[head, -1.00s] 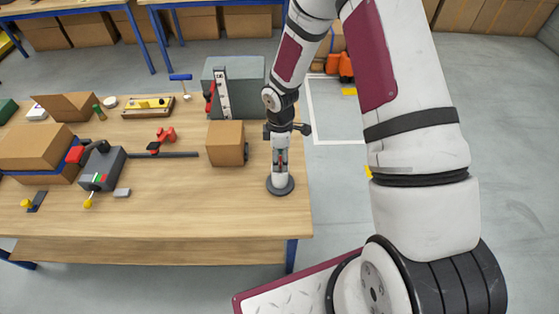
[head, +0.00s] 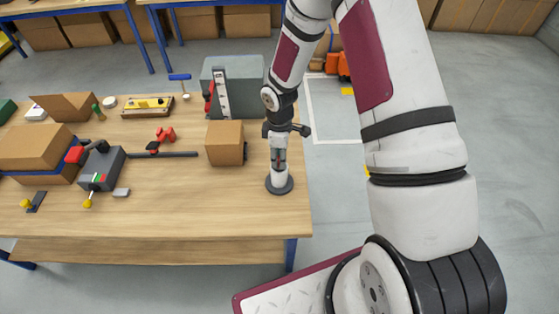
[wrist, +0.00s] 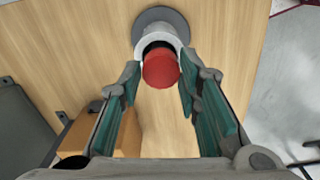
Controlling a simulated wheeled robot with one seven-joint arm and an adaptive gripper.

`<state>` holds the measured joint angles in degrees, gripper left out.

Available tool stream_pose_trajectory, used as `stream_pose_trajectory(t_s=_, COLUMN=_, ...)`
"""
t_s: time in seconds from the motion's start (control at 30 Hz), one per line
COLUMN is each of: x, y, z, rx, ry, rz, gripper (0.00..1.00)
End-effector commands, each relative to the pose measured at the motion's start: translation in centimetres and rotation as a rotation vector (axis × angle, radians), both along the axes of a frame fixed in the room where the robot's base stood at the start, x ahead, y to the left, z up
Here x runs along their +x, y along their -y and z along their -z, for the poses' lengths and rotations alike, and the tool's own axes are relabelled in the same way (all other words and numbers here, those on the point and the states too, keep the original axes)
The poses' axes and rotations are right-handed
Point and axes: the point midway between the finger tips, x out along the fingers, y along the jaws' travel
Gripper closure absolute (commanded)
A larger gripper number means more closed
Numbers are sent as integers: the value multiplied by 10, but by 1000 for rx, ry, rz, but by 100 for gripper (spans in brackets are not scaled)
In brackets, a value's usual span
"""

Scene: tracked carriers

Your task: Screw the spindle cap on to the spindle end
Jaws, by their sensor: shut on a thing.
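A red round cap, the spindle cap (wrist: 161,69), sits between the two fingers of my gripper (wrist: 160,74) in the wrist view. My gripper is shut on the cap, one finger on each side. The cap is in line with the top of a white upright spindle (wrist: 152,37) with a dark opening or ring below the cap. The spindle stands on a round grey base (head: 279,186) near the table's right edge. In the head view my gripper (head: 279,158) points down over the spindle. How far the cap is seated or threaded cannot be told.
A cardboard box (head: 225,143) stands just left of my gripper, with a grey case (head: 240,85) behind it. Several tools and fixtures lie further left on the wooden table (head: 190,205). The table's front middle is clear.

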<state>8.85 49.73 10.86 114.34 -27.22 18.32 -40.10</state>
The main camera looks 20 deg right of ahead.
Motion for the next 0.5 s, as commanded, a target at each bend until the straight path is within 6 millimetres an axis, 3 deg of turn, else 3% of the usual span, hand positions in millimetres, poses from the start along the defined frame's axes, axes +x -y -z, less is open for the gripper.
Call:
stream_pose_trajectory(t_s=0.3, x=-2, y=-1, z=0, rx=-1, ry=-3, rz=612, gripper=97)
stream_pose_trajectory(t_s=0.5, x=-2, y=-1, z=1, rx=0, ry=-4, rz=723, gripper=97)
